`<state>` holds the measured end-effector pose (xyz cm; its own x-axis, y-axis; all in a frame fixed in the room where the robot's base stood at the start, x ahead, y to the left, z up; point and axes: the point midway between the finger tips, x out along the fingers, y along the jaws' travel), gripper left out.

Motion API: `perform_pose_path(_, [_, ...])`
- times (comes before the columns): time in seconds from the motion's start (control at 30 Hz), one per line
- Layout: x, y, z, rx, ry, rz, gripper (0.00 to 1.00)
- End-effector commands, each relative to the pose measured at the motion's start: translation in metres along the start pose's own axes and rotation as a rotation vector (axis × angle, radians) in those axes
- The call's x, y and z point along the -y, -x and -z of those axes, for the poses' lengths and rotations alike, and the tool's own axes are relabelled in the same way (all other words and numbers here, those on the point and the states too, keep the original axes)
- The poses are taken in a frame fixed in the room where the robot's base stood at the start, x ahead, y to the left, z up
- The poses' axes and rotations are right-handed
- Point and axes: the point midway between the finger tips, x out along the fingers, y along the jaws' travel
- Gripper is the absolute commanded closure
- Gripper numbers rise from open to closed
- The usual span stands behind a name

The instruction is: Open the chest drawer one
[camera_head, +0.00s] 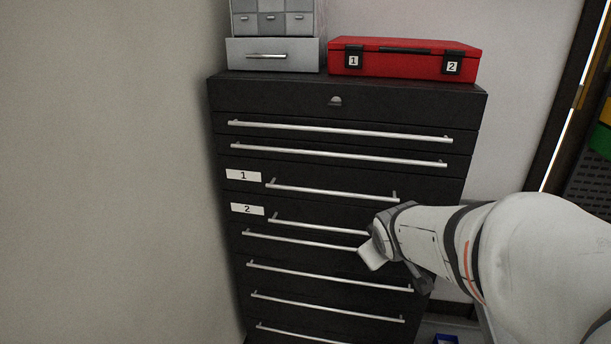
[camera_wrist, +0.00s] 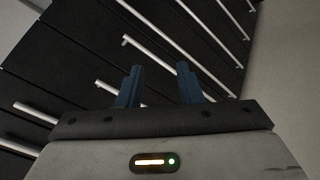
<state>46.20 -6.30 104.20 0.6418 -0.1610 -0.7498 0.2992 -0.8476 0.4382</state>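The black chest (camera_head: 225,95) stands against the wall in the head view with all its drawers closed. Drawer one has a white label "1" (camera_head: 243,175) and a silver bar handle (camera_head: 332,191) right of it. Drawer two, just below, has a label "2" (camera_head: 247,209) and a handle (camera_head: 300,226) partly hidden by my arm. My gripper (camera_wrist: 160,70) is open and empty in the wrist view, its two blue fingers apart. It is in front of the chest, right of and lower than drawer one's handle. Several handles show tilted beyond the fingers; I cannot tell which is drawer one's.
A red case (camera_head: 400,64) and a grey small-drawer cabinet (camera_head: 272,55) stand on top of the chest. A bare wall (camera_head: 100,170) closes the left side. My arm covers the lower right of the chest. A dark frame and coloured bins (camera_head: 602,140) are at the far right.

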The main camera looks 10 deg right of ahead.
Motion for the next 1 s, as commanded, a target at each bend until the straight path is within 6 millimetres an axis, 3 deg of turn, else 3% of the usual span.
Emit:
perform_pose_path(0.03, [-0.013,-0.016,0.013,-0.058,0.084,-0.033,0.67])
perform_pose_path(0.2, [-0.042,-0.053,0.062,-0.293,0.390,-0.140,0.67])
perform_pose_path(0.4, [-0.045,-0.081,0.105,-0.586,0.729,-0.225,0.67])
perform_pose_path(0.7, [-0.029,-0.090,0.125,-0.890,0.979,-0.291,0.67])
perform_pose_path(1.0, [-0.020,-0.104,0.149,-0.935,1.005,-0.297,0.67])
